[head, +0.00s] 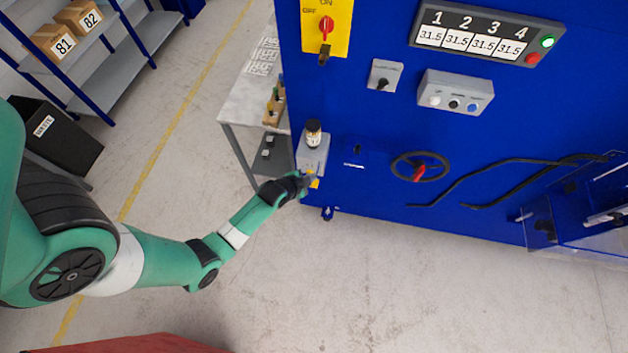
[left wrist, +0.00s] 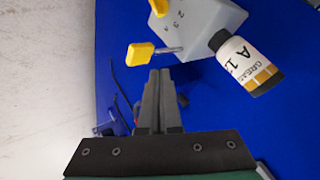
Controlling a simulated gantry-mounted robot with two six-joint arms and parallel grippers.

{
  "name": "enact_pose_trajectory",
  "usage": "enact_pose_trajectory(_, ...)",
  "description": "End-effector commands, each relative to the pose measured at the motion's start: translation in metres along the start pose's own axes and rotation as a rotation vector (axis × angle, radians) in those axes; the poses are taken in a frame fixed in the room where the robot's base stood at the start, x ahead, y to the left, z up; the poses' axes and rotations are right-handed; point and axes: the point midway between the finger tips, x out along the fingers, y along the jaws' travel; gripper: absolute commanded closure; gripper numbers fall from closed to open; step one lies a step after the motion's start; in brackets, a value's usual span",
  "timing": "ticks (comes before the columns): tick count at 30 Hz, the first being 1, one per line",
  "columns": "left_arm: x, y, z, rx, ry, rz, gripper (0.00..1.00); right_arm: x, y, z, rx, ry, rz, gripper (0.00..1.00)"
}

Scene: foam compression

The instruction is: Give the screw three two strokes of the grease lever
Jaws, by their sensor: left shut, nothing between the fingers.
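The grease unit is a grey box (head: 312,155) on the left edge of the blue machine, with a grease bottle (head: 313,133) on it. In the left wrist view, the box (left wrist: 205,28) has small digits beside a yellow pointer-like part (left wrist: 158,7). The grease lever (left wrist: 141,53) has a yellow grip on a short metal rod. The labelled bottle (left wrist: 245,62) is right of it. My left gripper (left wrist: 158,73) is shut and empty, its tips close to the rod; I cannot tell whether they touch. It also shows at the box in the head view (head: 308,182). My right gripper is not in view.
The blue machine panel (head: 370,125) carries a handwheel (head: 420,167), switches and a counter display (head: 472,38) reading 31.5 for each of its numbered fields. A grey side table (head: 250,105) stands left of the machine. The floor (head: 380,285) in front is clear.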

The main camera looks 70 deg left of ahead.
Motion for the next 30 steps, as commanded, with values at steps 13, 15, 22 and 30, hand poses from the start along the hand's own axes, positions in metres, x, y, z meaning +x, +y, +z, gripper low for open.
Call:
enact_pose_trajectory(13, -0.028, -0.020, -0.020, 0.000, 0.000, 0.000, 1.00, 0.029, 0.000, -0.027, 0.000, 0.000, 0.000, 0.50)
enact_pose_trajectory(15, -0.027, -0.020, -0.020, 0.000, 0.000, 0.000, 1.00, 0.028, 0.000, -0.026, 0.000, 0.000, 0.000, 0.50)
enact_pose_trajectory(22, -0.027, -0.020, -0.020, 0.000, 0.000, 0.000, 1.00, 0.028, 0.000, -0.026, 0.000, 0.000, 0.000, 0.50)
enact_pose_trajectory(30, -0.027, -0.020, -0.020, 0.000, 0.000, 0.000, 1.00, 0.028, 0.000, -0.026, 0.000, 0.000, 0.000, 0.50)
